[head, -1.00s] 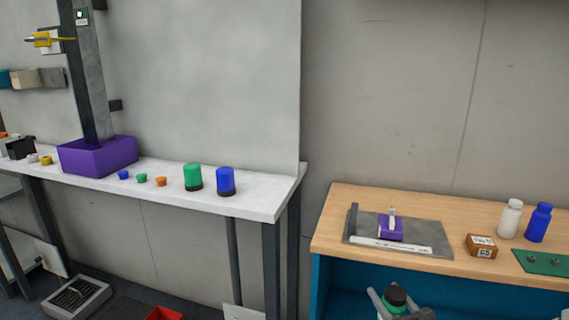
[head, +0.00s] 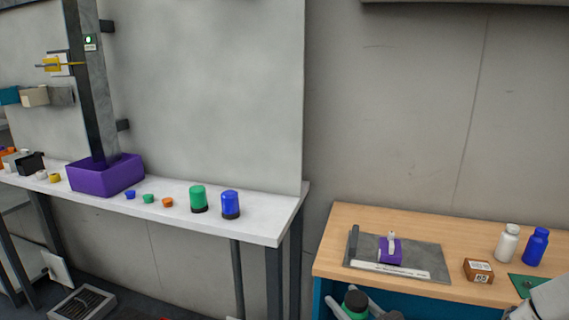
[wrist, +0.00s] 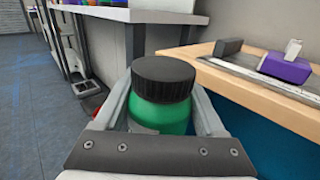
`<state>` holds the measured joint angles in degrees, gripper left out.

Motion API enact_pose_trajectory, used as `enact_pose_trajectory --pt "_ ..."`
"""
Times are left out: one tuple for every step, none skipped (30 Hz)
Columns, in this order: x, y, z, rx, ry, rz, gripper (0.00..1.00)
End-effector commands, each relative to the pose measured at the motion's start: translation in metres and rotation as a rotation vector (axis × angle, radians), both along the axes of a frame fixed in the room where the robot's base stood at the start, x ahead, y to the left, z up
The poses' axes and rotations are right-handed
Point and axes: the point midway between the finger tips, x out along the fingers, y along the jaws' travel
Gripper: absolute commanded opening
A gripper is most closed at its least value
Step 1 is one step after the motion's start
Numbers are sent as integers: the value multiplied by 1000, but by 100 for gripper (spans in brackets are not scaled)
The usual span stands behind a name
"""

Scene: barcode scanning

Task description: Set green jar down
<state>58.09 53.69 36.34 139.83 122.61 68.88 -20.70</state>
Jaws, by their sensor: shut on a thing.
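My gripper (head: 357,306) is shut on a green jar with a black lid (head: 355,298), low in front of the wooden table in the head view. In the wrist view the green jar (wrist: 160,117) stands upright between the two fingers, with its ribbed black lid (wrist: 163,75) on top. The jar's lower part is hidden by my gripper. The jar is beside the table's front edge and below its top, apart from it.
The wooden table (head: 370,217) bears a grey plate with a purple scanner-like block (head: 390,250), a small brown box (head: 479,270), white (head: 508,243) and blue (head: 537,246) bottles, and a green mat (head: 524,284). A white table (head: 265,227) holds green and blue cylinders.

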Motion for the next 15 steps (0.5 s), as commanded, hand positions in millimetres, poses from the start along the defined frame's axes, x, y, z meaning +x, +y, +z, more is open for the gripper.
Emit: enact_pose_trajectory --pt "0 0 18 3 1 0 5" --pt "0 0 23 3 1 0 5" --pt "0 0 28 3 1 0 5" --pt "1 0 32 2 0 0 5" --pt "1 0 36 2 0 0 5" --pt "0 0 41 2 1 0 5" --pt "0 0 45 2 1 0 5" --pt "0 0 48 2 2 0 5" --pt "0 1 53 2 2 0 5" --pt "0 1 56 1 2 1 5" --pt "0 1 59 1 2 1 5" --pt "0 1 63 1 2 1 5" --pt "0 1 65 0 1 1 5" --pt "0 1 67 0 1 1 5" --pt "-1 1 70 0 1 1 5"
